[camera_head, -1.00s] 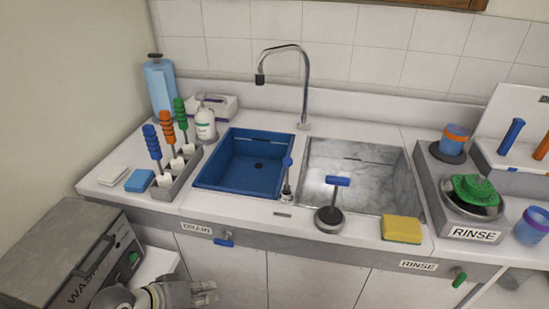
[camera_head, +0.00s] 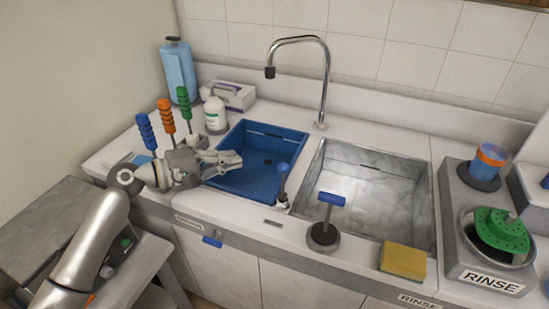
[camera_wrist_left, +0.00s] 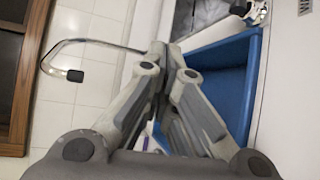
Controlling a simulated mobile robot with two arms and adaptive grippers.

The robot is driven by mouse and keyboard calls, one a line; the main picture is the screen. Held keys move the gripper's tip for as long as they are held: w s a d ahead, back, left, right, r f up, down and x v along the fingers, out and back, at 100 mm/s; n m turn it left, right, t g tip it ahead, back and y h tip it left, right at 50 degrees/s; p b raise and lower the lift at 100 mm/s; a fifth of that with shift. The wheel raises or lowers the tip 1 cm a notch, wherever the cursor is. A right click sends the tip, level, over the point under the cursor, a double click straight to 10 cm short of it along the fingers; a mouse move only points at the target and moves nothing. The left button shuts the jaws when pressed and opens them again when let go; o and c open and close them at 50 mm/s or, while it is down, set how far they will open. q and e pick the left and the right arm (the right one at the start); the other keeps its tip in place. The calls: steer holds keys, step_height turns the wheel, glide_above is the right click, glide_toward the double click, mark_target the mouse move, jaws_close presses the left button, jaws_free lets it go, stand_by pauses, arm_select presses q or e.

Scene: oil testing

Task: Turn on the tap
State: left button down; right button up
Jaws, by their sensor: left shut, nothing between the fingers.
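The tap (camera_head: 321,75) is a chrome gooseneck with a dark nozzle, standing behind the two basins, its spout over the blue basin's far side. It also shows in the left wrist view (camera_wrist_left: 95,44), lying sideways beyond my fingers. A small blue-handled lever (camera_head: 282,185) stands at the front rim between the basins. A larger blue T-handle on a round dark base (camera_head: 325,222) stands in front of the metal basin. My left gripper (camera_head: 238,160) is shut and empty, above the left side of the blue basin (camera_head: 293,154), apart from the tap. My right gripper is out of view.
The metal basin (camera_head: 412,172) is empty. A yellow sponge (camera_head: 402,261) lies at the counter's front edge. Blue, orange and green-handled brushes (camera_head: 166,118), a white bottle (camera_head: 215,114) and a blue roll (camera_head: 178,68) stand left. A rinse unit (camera_head: 462,247) stands right.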

mark_target(283, 181)
arm_select(q)
steer(key=p+x, duration=0.3)
steer(key=x, duration=0.7)
steer(key=s, duration=0.1)
steer(key=s+p, duration=0.1)
steer(key=s+d+p, duration=0.1)
steer(key=shift+s+d+r, duration=0.1)
steer(key=shift+s+r, duration=0.2)
steer(key=shift+s, duration=0.1)
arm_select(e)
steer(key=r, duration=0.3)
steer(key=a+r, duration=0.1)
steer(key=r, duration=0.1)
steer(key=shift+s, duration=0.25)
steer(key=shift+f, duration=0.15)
arm_select(q)
steer(key=shift+s+b, duration=0.2)
steer(key=shift+b, duration=0.65)
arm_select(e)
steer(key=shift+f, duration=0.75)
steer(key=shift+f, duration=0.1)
